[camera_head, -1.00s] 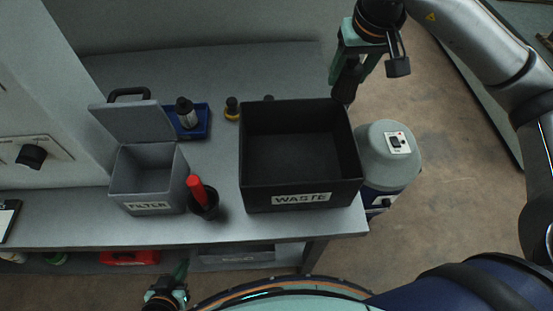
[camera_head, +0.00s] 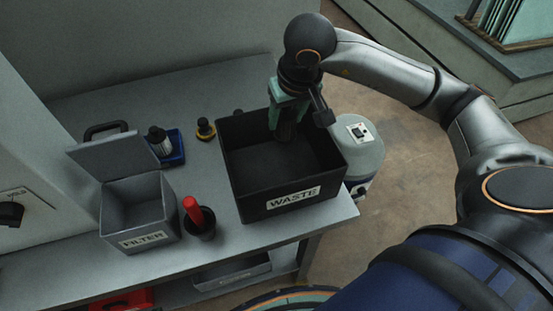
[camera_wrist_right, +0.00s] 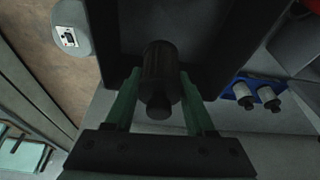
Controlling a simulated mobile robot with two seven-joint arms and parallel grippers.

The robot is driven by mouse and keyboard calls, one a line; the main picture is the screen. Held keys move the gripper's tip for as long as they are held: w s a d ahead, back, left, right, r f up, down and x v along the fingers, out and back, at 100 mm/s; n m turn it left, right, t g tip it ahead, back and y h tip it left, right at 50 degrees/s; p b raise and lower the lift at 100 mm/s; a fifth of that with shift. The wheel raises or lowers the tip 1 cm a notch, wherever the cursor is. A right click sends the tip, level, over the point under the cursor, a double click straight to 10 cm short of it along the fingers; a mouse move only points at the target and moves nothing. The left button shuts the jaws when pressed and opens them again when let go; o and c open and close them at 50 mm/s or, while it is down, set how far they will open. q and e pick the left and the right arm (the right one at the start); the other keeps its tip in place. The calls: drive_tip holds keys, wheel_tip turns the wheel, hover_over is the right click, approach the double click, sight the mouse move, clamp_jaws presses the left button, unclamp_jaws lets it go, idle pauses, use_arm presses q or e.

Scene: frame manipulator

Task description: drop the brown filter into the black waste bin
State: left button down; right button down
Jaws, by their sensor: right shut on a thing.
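The black waste bin (camera_head: 282,203), labelled WASTE, stands on the grey bench at its right front corner. My right gripper (camera_head: 287,122) points down over the far part of the bin's opening. It is shut on the filter, which looks dark brown (camera_wrist_right: 160,75) in the right wrist view, between the green fingers. In the head view the filter (camera_head: 285,131) is partly hidden by the fingers. In the right wrist view the bin's dark wall (camera_wrist_right: 235,45) shows around the filter. My left gripper is out of view.
A grey box labelled FILTER (camera_head: 140,215) with its lid open stands on the left. A grey-lidded canister (camera_head: 358,150) stands right of the bin.

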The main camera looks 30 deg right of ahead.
drive_tip(key=shift+f+b, duration=0.8)
drive_tip(key=shift+f, duration=1.15)
drive_tip(key=shift+c, duration=0.8)
unclamp_jaws()
drive_tip(key=v, duration=1.1)
drive_tip(key=shift+p+v, duration=0.35)
drive_tip(key=shift+v, duration=0.45)
